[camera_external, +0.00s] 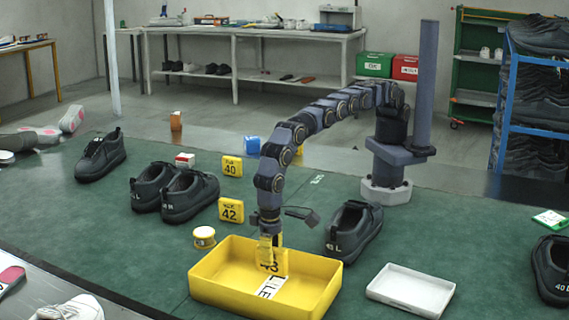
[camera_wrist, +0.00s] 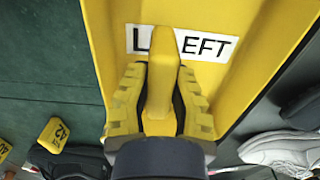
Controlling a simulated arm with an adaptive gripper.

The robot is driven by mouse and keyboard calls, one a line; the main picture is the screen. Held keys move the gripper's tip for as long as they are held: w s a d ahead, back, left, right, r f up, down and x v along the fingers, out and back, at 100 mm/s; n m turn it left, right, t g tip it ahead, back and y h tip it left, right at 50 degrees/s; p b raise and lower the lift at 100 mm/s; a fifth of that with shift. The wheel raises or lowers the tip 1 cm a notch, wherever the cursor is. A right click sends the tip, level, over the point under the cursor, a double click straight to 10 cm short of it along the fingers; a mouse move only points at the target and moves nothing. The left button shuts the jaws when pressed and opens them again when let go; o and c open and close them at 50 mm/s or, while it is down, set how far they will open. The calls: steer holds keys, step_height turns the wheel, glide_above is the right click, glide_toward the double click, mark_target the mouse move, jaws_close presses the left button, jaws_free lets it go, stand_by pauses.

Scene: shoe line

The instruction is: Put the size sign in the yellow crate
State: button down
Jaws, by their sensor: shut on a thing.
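The yellow crate (camera_external: 212,279) stands on the green table at the front, with a white label on it. In the wrist view the crate (camera_wrist: 110,50) fills the upper middle and its label reads "LEFT", partly covered. My gripper (camera_external: 269,249) points down over the inside of the crate. It is shut on a yellow size sign (camera_external: 280,262), whose number is partly hidden by the fingers. In the wrist view the sign (camera_wrist: 162,75) sits edge-on between both fingers of my gripper (camera_wrist: 162,100). I cannot tell whether the sign touches the crate's floor.
Two other yellow signs, "40" (camera_external: 232,166) and "42" (camera_external: 231,211), stand behind the crate to the left. A round yellow-and-white item (camera_external: 204,237) is by its left corner. A dark shoe (camera_external: 353,232) and a white tray (camera_external: 411,290) are to the right.

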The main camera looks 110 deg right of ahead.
mark_target(272, 273)
steer(key=shift+f, duration=1.55)
steer(key=c, duration=1.1)
jaws_free()
steer(key=shift+f, duration=0.15)
